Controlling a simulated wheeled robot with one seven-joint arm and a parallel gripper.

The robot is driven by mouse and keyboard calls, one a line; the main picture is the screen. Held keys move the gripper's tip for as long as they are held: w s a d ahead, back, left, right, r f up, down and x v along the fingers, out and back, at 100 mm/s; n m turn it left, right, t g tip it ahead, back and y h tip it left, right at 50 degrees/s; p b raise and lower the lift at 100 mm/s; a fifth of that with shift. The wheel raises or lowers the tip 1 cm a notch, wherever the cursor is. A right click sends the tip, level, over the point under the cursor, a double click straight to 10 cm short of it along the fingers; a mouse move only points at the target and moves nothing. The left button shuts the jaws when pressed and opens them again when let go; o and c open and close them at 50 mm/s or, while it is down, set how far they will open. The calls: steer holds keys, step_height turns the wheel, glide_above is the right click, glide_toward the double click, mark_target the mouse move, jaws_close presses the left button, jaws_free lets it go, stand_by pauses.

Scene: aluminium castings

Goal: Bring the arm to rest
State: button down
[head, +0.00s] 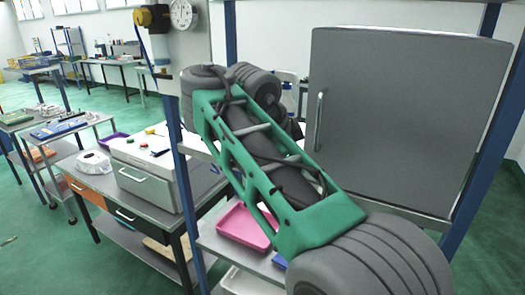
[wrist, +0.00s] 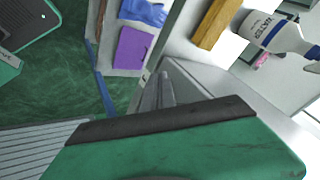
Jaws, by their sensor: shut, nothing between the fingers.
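My arm, green and grey, stretches across the middle of the head view, bent back on itself, in front of a shelf rack. My gripper is hidden behind the arm links in that view. In the wrist view my gripper (wrist: 160,92) shows as narrow grey fingers beyond the dark edge of the green wrist body. The fingers are together, with nothing seen between them. They point towards a grey metal surface, and I cannot tell how far away it is.
A large grey cabinet (head: 405,115) stands behind the arm at right. A blue rack post (head: 182,165) and a pink tray (head: 236,226) are close left of it. A white drawer box (head: 150,186) stands on a bench. A white bottle (wrist: 270,32) shows at upper right. Green floor is open at far left.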

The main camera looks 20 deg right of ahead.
steer(key=w+a+f+n, duration=0.3)
steer(key=w+n, duration=0.1)
steer(key=n, duration=0.3)
steer(key=s+a+f+n+y, duration=0.2)
steer(key=a+f+n, duration=0.25)
steer(key=f, duration=0.35)
steer(key=s+a+f+n+y, duration=0.1)
steer(key=a+f+n+y, duration=0.1)
steer(key=a+f+n, duration=0.35)
steer(key=s+f+n+g+y+b, duration=0.2)
steer(key=s+f+n, duration=0.2)
steer(key=s+f, duration=0.65)
steer(key=s+d+r+m+t+b, duration=0.1)
steer(key=s+d+t+b, duration=0.1)
steer(key=s+d, duration=0.3)
steer(key=shift+s+d, duration=0.2)
steer(key=shift+s, duration=0.2)
